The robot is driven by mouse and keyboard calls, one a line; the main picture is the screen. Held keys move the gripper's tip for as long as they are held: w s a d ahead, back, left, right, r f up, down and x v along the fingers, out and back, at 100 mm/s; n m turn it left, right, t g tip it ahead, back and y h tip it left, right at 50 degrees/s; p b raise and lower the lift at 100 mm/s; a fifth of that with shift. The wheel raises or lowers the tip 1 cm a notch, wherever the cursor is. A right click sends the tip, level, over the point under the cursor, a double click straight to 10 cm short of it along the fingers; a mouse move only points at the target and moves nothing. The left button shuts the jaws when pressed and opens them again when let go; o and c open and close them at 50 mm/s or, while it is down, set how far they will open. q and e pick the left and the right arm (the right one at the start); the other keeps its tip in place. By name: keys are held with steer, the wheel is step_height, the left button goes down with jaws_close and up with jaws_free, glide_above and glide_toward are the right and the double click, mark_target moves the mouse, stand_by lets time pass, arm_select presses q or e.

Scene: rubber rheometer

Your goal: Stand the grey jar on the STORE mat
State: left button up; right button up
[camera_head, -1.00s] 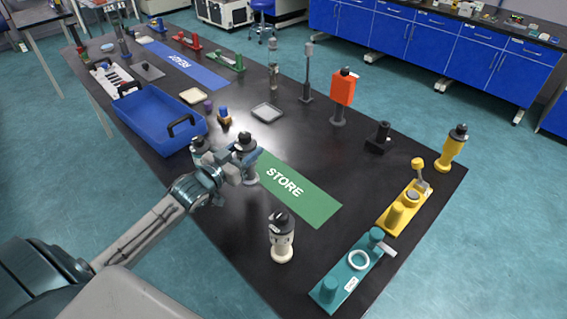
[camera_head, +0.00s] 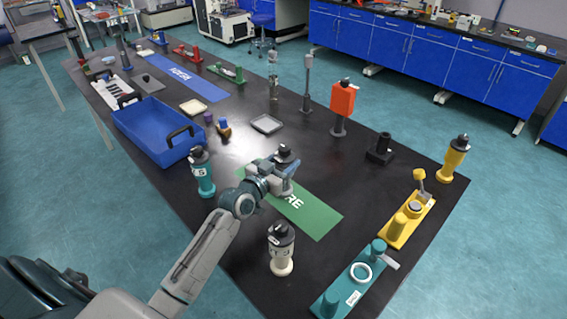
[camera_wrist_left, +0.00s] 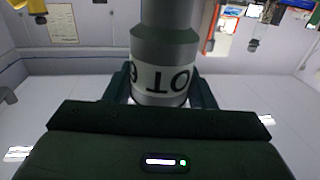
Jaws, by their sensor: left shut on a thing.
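My left gripper (camera_head: 284,176) is shut on the grey jar (camera_head: 286,156), which has a dark top. In the wrist view the grey jar (camera_wrist_left: 165,50) sits between the two fingers, with a white label band showing upside-down black letters. In the head view the jar appears upright, over the left part of the green STORE mat (camera_head: 316,219). The gripper and wrist cover part of the mat and its lettering, and most of the jar's lower body. I cannot tell whether its base touches the mat. The right gripper is not in view.
A cream jar (camera_head: 281,256) stands just in front of the mat, and a teal jar (camera_head: 203,176) left of my wrist. A blue bin (camera_head: 150,140) is farther left. Yellow (camera_head: 405,222) and teal (camera_head: 345,287) fixtures stand at the right. The mat's right end is clear.

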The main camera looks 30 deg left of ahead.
arm_select(q)
steer(key=shift+f, duration=0.15)
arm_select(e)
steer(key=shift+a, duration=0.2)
arm_select(q)
steer(key=shift+f, duration=0.25)
steer(key=o, duration=1.1)
steer(key=shift+r, duration=0.1)
steer(key=shift+c, duration=0.2)
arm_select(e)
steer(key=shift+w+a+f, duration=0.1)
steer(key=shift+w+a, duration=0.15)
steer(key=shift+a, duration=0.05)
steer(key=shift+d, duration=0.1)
arm_select(q)
steer(key=shift+r, duration=0.25)
steer(key=s+a+p, duration=0.2)
steer(key=s, duration=1)
steer(key=shift+f, duration=0.15)
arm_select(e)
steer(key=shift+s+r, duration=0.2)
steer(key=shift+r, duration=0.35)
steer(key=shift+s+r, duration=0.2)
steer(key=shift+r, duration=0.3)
